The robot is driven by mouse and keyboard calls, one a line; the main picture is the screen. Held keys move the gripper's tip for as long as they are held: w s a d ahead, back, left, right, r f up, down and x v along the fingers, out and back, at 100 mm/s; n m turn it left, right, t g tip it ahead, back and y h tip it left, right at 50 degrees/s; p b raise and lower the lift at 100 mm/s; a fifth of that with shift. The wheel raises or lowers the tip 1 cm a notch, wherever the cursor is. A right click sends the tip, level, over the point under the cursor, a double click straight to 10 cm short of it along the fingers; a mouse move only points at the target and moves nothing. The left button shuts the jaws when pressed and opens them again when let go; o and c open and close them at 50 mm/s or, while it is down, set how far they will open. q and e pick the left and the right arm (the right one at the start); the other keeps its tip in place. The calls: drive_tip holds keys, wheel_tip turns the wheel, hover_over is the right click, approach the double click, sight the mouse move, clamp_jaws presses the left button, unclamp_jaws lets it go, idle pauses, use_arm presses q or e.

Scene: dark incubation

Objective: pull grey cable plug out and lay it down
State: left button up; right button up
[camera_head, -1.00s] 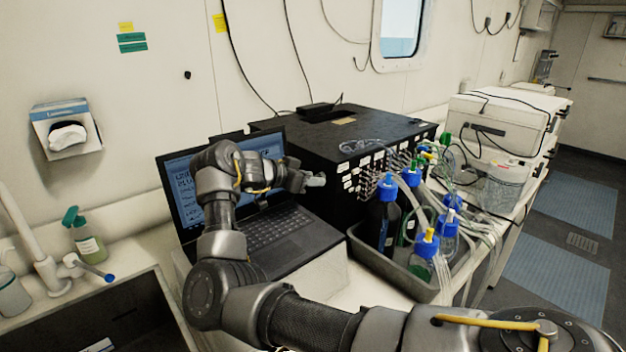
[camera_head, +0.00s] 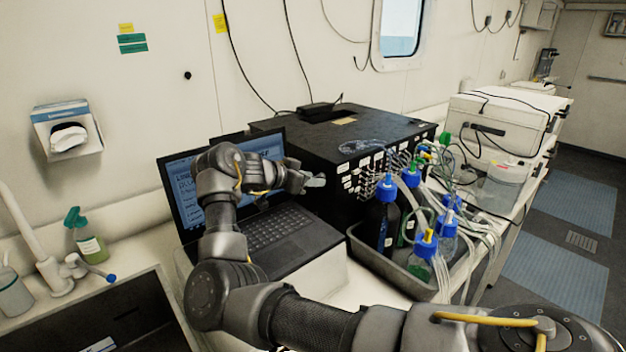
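My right arm comes in from the lower right, bends at the left and reaches over the laptop. My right gripper (camera_head: 316,182) is at the left side of the black box (camera_head: 345,138), above the right part of the laptop (camera_head: 262,228). Its fingertips look light grey and close together, but they are too small to tell whether they are open or shut on something. I cannot make out the grey cable plug; it may be hidden at the fingertips or among the cables. My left gripper is not in view.
A grey tray (camera_head: 424,291) with several blue-capped bottles stands in front of the black box, with many tubes around it. A sink (camera_head: 60,322) and a green-topped spray bottle (camera_head: 90,245) are at the left. A white instrument (camera_head: 500,112) stands at the right.

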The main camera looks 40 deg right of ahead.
clamp_jaws()
idle(0.3)
drive_tip(key=shift+a, duration=0.1)
drive_tip(key=a+p, duration=0.6)
drive_tip(key=p, duration=0.8)
idle(3.0)
drive_tip(key=shift+a+f, duration=0.1)
drive_tip(key=shift+f, duration=0.05)
